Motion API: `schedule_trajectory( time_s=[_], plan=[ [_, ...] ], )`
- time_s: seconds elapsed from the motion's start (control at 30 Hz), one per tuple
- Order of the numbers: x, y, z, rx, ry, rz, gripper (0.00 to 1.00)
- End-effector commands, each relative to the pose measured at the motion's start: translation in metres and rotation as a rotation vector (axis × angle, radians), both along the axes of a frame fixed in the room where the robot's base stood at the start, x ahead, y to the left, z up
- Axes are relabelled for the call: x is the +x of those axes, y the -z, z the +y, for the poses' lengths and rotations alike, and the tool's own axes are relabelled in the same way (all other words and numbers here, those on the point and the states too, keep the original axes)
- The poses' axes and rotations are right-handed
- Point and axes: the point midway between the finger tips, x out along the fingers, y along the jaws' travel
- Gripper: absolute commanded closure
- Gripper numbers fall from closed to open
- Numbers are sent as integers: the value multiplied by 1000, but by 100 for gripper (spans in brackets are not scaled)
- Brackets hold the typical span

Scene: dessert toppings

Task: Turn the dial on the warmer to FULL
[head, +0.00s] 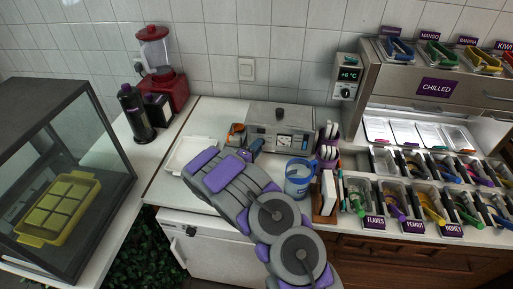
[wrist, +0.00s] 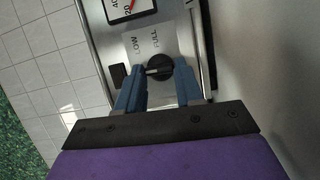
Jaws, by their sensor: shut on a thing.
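The warmer (head: 265,115) is a steel box with a gauge on its front, at the back of the white counter. In the wrist view its black round dial (wrist: 160,69) is close, below the printed words LOW and FULL. A pale mark on the dial points left in the picture; I cannot tell its exact setting. My gripper (wrist: 157,82) has its blue fingers on either side of the dial and is shut on it. In the head view my gripper (head: 254,146) is at the warmer's front, and my arm comes up from below.
A white tray (head: 177,160) lies left of my arm. A blue jug (head: 298,180) stands close on its right, with a wooden holder (head: 325,200) beyond. A red blender (head: 163,75) and topping bins are farther away.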

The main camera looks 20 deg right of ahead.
Motion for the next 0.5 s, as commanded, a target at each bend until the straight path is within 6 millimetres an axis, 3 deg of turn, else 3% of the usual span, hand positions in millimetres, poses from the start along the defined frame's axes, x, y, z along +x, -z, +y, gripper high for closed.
schedule_trajectory(
  time_s=[0.5],
  plan=[
    [-2, -4, -2, 344, 2, -220, 94]
  ],
)
